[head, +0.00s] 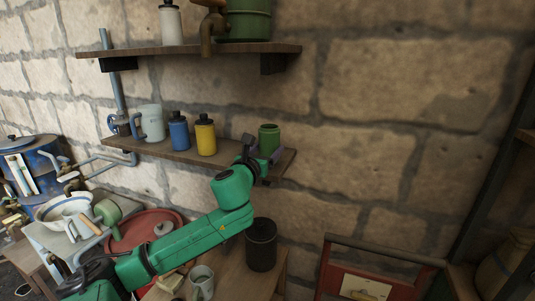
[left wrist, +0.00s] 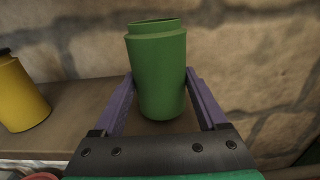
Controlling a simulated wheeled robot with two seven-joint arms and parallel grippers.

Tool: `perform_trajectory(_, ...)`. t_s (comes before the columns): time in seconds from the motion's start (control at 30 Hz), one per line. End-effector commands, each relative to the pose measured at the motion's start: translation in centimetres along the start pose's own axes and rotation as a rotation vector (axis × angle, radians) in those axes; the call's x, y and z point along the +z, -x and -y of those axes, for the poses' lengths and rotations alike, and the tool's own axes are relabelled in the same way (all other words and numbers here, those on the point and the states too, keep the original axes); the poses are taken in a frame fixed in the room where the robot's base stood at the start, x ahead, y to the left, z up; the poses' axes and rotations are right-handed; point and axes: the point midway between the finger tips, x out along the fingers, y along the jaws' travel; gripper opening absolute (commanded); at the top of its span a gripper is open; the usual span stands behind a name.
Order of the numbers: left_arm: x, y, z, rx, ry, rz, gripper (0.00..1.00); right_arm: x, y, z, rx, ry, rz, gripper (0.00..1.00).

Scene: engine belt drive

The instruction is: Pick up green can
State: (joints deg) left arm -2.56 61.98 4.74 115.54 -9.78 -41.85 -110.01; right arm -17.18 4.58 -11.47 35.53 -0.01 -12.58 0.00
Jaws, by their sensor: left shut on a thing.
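The green can (head: 268,138) stands upright near the right end of the lower wooden shelf. It also fills the middle of the left wrist view (left wrist: 158,70). My left gripper (head: 262,160) reaches up to it from the front, and its purple fingers (left wrist: 160,92) lie on both sides of the can, shut on it. The can's base looks at or close to the shelf top; I cannot tell whether it touches. My right gripper is not in view.
A yellow bottle (head: 205,135), a blue bottle (head: 178,132) and a pale mug (head: 151,122) stand left on the lower shelf (head: 150,146). An upper shelf (head: 200,50) hangs above. A black canister (head: 261,245) and a mug (head: 202,280) stand below.

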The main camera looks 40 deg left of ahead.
Motion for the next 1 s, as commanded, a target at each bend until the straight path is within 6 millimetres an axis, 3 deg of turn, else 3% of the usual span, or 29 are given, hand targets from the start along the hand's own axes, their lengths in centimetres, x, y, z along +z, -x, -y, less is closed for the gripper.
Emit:
perform_trajectory(0.6, 6.8, 0.1, 0.1, 0.0, -0.004, 0.006, 0.0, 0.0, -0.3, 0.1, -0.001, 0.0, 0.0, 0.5)
perform_trajectory(1.0, 8.8, 0.1, 0.1, -0.001, -0.001, 0.003, 0.0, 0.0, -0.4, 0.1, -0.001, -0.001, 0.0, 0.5)
